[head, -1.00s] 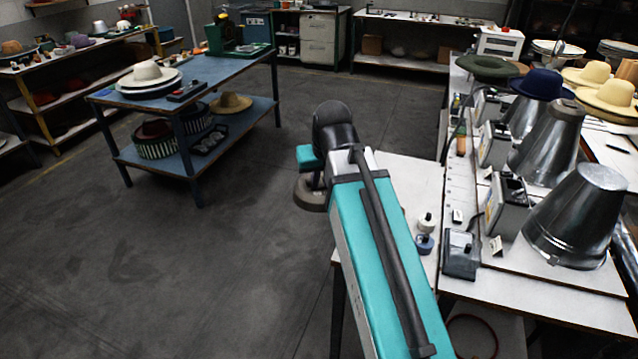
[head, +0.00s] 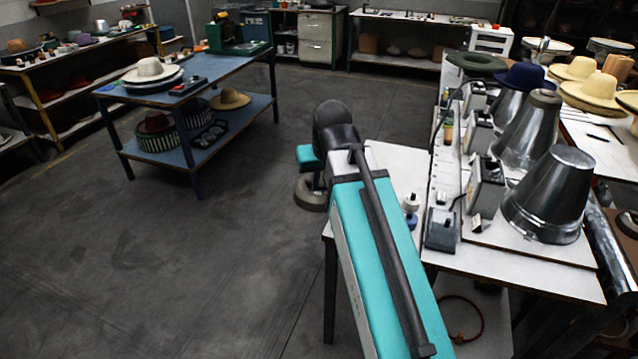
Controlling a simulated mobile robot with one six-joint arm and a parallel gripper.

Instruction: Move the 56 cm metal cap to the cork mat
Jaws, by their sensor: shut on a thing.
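Several shiny metal cones stand in a row on the white workbench at right; the nearest cone (head: 553,190) and the one behind it (head: 527,132) show most clearly. I cannot tell which thing is the 56 cm metal cap; no size marking is readable. I cannot make out a cork mat. My arm crosses the lower middle, and its dark end parts sit left of the bench. A grey-brown round thing (head: 309,194) shows below them; whether it is part of my arm or something held is unclear. My gripper's fingers are hidden behind the arm.
The white workbench (head: 535,272) lies close to the right of my arm, with grey control boxes along it. A blue two-level table (head: 205,72) with hats stands at back left. Shelves line the back. The grey floor (head: 170,270) at left is clear.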

